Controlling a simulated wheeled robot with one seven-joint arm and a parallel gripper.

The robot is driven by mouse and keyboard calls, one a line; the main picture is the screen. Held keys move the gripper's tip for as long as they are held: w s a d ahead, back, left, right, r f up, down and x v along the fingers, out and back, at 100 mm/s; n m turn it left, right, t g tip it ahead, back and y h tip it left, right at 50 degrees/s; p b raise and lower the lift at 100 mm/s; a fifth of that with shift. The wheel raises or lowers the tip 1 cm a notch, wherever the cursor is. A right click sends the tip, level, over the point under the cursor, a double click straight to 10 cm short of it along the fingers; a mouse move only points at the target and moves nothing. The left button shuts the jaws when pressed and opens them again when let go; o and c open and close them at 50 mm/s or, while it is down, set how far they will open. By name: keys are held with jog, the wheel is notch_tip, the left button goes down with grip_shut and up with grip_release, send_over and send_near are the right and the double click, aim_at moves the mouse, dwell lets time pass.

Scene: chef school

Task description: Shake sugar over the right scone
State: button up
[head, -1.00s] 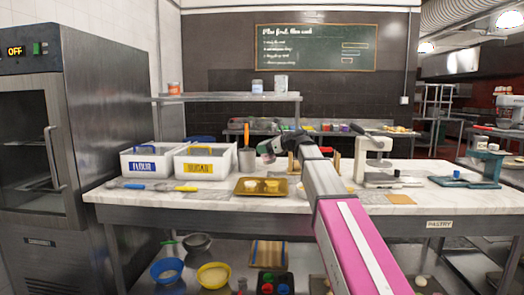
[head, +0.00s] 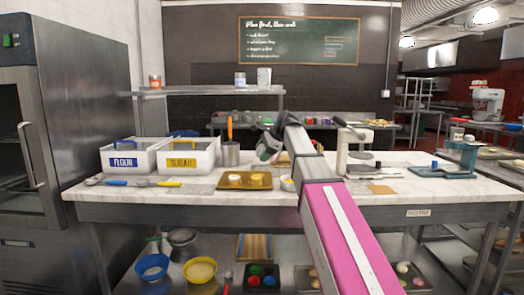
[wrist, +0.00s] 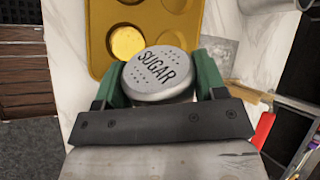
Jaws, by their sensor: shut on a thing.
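The sugar shaker (wrist: 158,71) is in my gripper (wrist: 155,88), its grey holed lid marked SUGAR facing the wrist camera. The green fingers are on both sides of it. In the head view my gripper (head: 268,150) is above the worktop, up and to the right of the gold tray (head: 222,184). Two scones sit on the tray, the left scone (head: 235,178) paler than the yellow right scone (head: 257,178). The wrist view shows one yellow scone (wrist: 127,42) in a tray cup, just beyond the shaker; I cannot tell which one. Part of the tray is hidden by the shaker.
The flour bin (head: 128,157) and sugar bin (head: 190,156) stand left on the marble worktop (head: 210,206). A metal utensil pot (head: 230,154) stands behind the tray. The worktop's front strip is mostly clear.

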notch_tip(320, 180, down, 2)
jog(key=t+h, duration=0.1)
jog(key=h, duration=0.1)
jog(key=n+t+h, duration=0.1)
jog(key=h, duration=0.1)
jog(key=shift+f+n, duration=0.1)
jog(key=shift+n, duration=0.2)
jog(key=shift+h, duration=0.3)
jog(key=shift+w+a, duration=0.1)
jog(key=shift+a, duration=1)
jog(key=shift+d, duration=1.15)
jog(key=shift+a, duration=1.2)
jog(key=shift+d, duration=1.3)
jog(key=shift+a, duration=1.4)
jog(key=shift+d, duration=1.35)
jog(key=r+m+g+y, duration=0.1)
jog(key=y, duration=0.1)
jog(key=shift+r+y, duration=0.2)
jog(key=shift+y, duration=0.2)
jog(key=r+g+y, duration=0.1)
jog(key=y, duration=0.1)
jog(key=r+m+g+y, duration=0.1)
jog(key=y, duration=0.1)
jog(key=shift+a+r, duration=0.15)
jog(key=shift+a, duration=0.05)
